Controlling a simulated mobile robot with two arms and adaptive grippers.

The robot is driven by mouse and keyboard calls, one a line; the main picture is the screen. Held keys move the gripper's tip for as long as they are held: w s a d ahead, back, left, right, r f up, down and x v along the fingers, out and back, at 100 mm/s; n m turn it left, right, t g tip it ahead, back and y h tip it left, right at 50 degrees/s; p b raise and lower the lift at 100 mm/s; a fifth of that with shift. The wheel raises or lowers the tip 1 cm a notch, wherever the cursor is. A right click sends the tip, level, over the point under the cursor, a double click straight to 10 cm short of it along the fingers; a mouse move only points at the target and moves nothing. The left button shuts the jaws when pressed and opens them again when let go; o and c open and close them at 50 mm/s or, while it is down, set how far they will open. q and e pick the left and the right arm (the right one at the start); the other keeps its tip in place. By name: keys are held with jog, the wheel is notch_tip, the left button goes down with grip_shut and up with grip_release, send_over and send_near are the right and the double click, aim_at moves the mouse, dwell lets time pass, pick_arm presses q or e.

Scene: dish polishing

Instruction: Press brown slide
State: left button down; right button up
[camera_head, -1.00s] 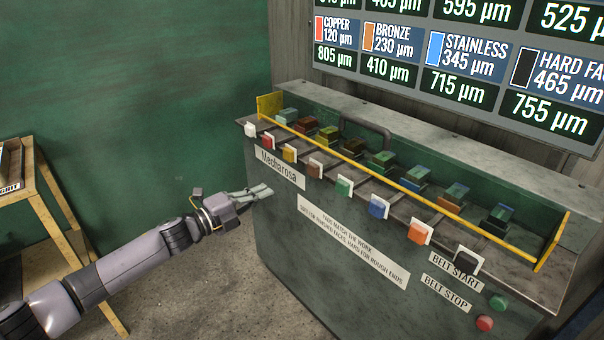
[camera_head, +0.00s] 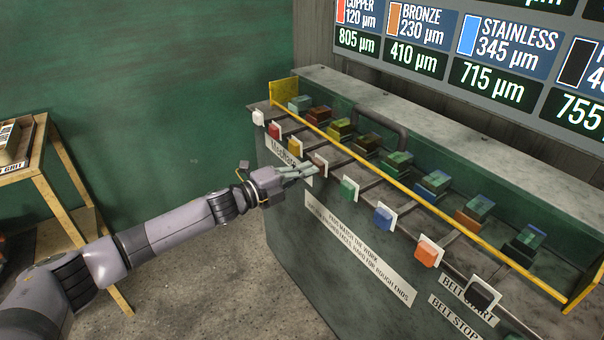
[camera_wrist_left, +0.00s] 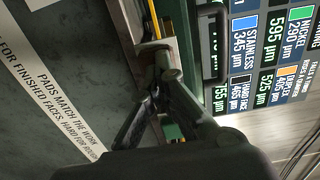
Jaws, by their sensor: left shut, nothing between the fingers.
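The brown slide (camera_head: 321,161) is a small brown block on a pale plate at the front edge of the grey machine, between the yellow and green ones. My left gripper (camera_head: 314,171) is shut and empty, with its fingertips at the brown slide, partly covering it. I cannot tell whether they touch. In the left wrist view the shut fingers (camera_wrist_left: 163,72) point at the machine's front edge and hide most of what lies ahead of them. My right gripper is not in view.
A yellow slide (camera_head: 295,147) and a green slide (camera_head: 349,188) flank the spot closely. A yellow rail (camera_head: 400,184) runs along the machine above the slides. A wooden stand (camera_head: 50,185) is at the left. The floor between is clear.

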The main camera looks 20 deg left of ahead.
pick_arm(q)
jog(key=x, duration=0.3)
jog(key=shift+r, duration=0.2)
jog(key=shift+s, duration=0.1)
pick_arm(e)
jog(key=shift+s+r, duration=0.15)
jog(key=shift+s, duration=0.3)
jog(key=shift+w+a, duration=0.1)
